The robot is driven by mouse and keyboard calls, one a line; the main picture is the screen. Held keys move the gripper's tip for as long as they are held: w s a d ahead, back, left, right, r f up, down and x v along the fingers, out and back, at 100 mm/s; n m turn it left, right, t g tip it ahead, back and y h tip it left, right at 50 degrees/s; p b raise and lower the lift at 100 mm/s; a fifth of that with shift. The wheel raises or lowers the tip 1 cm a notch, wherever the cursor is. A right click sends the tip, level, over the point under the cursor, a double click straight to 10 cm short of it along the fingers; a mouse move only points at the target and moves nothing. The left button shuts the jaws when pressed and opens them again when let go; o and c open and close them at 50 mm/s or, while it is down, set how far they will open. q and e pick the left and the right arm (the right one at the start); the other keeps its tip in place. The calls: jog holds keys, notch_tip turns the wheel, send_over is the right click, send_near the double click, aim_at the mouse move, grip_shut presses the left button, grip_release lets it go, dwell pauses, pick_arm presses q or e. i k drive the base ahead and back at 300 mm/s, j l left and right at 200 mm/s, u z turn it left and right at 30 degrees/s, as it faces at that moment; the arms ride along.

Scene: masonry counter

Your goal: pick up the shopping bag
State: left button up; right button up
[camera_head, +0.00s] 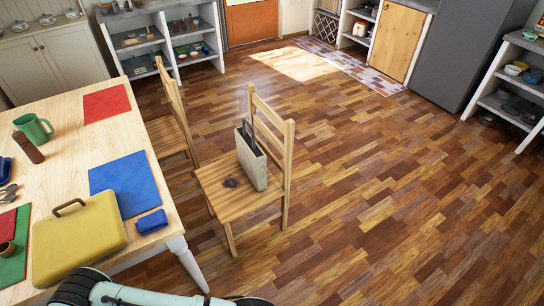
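A pale grey-beige shopping bag (254,168) with a dark handle stands upright on the seat of a wooden chair (222,200). It is close to the chair's backrest, on the right side of the seat. Part of my arm shows at the bottom edge, left of centre, well below the bag and apart from it. Neither gripper's fingers show in this view.
A small dark purple item (230,183) lies on the seat beside the bag. The table (70,150) at left holds a yellow case (80,245), blue cloth (152,222), mats and a green mug (35,128). Another chair (170,130) stands behind. Wooden floor (370,210) at right is clear.

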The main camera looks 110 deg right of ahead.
aim_at(253, 160)
jog(key=z, duration=3.4)
jog(key=i+l+u, duration=0.1)
jog(key=u, duration=0.3)
jog(key=i+l+u, duration=0.1)
jog(key=u, duration=0.35)
jog(key=l+u, duration=0.1)
jog(key=u, duration=0.3)
jog(key=i+l+u, duration=0.15)
jog(key=l, duration=0.2)
jog(key=l+u, duration=0.2)
jog(key=l, duration=0.15)
jog(key=i+l+u, duration=0.15)
jog(key=l, duration=0.25)
